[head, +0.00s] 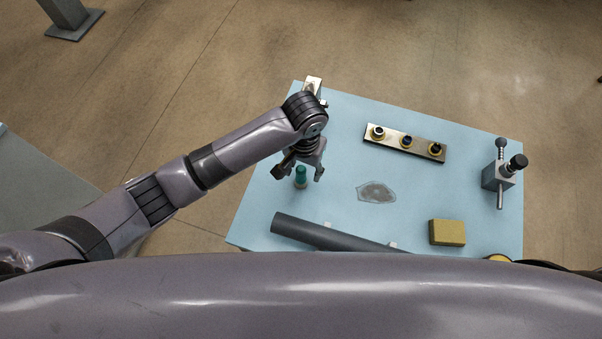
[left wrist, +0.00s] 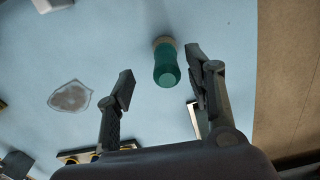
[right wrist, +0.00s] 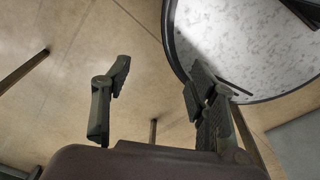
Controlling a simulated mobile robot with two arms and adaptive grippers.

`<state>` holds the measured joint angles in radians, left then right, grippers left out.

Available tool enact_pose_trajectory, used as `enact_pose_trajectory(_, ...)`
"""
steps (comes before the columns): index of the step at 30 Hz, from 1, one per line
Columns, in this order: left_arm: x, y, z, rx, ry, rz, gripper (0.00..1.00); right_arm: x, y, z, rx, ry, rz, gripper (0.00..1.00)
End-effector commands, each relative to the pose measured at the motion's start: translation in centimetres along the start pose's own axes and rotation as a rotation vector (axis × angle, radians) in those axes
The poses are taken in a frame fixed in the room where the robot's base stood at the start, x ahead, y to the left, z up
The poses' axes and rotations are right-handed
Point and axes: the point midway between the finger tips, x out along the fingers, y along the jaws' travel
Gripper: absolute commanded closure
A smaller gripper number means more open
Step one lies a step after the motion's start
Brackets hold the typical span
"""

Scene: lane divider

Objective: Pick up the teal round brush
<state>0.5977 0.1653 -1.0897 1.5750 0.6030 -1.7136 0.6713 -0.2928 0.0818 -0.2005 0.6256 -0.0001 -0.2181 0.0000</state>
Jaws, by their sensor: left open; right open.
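The teal round brush (head: 301,175) stands on the light blue table (head: 340,206), near its left side. In the left wrist view the brush (left wrist: 167,66) shows its teal handle and a tan end against the table. My left gripper (head: 298,172) is open above the table at the brush. In the left wrist view the brush appears between the two fingers of the left gripper (left wrist: 160,63), nearer the right finger, and no contact shows. My right gripper (right wrist: 158,70) is open and empty in the right wrist view, away from the blue table.
A dark pipe (head: 330,234) lies along the near edge. A yellow sponge-like block (head: 447,232), a grey stain (head: 376,191), a plate with several round fittings (head: 405,142) and a grey valve-like block (head: 498,176) are to the right. A round speckled surface (right wrist: 245,45) is near my right gripper.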

Motion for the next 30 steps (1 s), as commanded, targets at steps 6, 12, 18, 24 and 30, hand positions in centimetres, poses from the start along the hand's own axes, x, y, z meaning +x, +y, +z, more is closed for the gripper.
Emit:
enact_pose_trajectory(6, 2.8, -0.9, 0.1, -0.002, -0.005, -0.003, 0.51, -1.2, -0.2, -0.1, 0.000, -0.001, -0.002, 0.47)
enact_pose_trajectory(12, 4.9, -0.8, 0.0, -0.001, -0.002, -0.001, 0.51, -1.3, -0.5, 0.8, 0.001, -0.014, -0.006, 0.47)
enact_pose_trajectory(18, 5.0, -0.7, 0.0, 0.000, 0.000, 0.000, 0.51, -1.2, -0.5, 1.0, 0.001, -0.018, -0.006, 0.47)
enact_pose_trajectory(24, 4.9, -0.7, 0.0, 0.000, -0.001, 0.000, 0.63, -1.2, -0.5, 1.0, 0.002, -0.018, -0.006, 0.47)
enact_pose_trajectory(30, 4.9, -0.7, 0.0, 0.000, -0.001, 0.000, 0.77, -1.2, -0.5, 0.9, 0.002, -0.017, -0.006, 0.47)
